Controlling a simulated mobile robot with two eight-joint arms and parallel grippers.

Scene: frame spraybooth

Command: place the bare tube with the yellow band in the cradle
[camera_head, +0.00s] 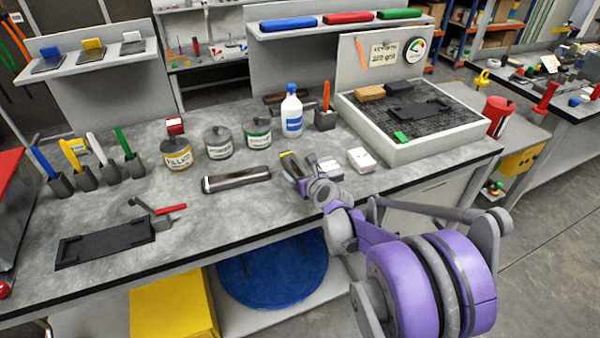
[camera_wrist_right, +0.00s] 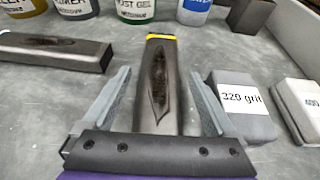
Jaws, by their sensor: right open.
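The bare tube with the yellow band (camera_wrist_right: 160,85) is dark grey with a long dark mark on top and lies on the bench. Its yellow band shows at its far end. In the head view the tube (camera_head: 287,158) is partly hidden by my right gripper (camera_head: 300,176). In the right wrist view my right gripper (camera_wrist_right: 162,82) is open, with one finger on each side of the tube and gaps between. A flat black holder with raised ends (camera_head: 105,241), apparently the cradle, lies empty at the front left of the bench. My left gripper is not in view.
A second grey tube (camera_head: 236,179) lies left of my gripper. A red-handled clamp (camera_head: 165,209) stands by the holder. Cans (camera_head: 218,143) and a white bottle (camera_head: 291,113) stand behind. Sanding blocks (camera_wrist_right: 240,105) sit close on the right. The bench's front middle is clear.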

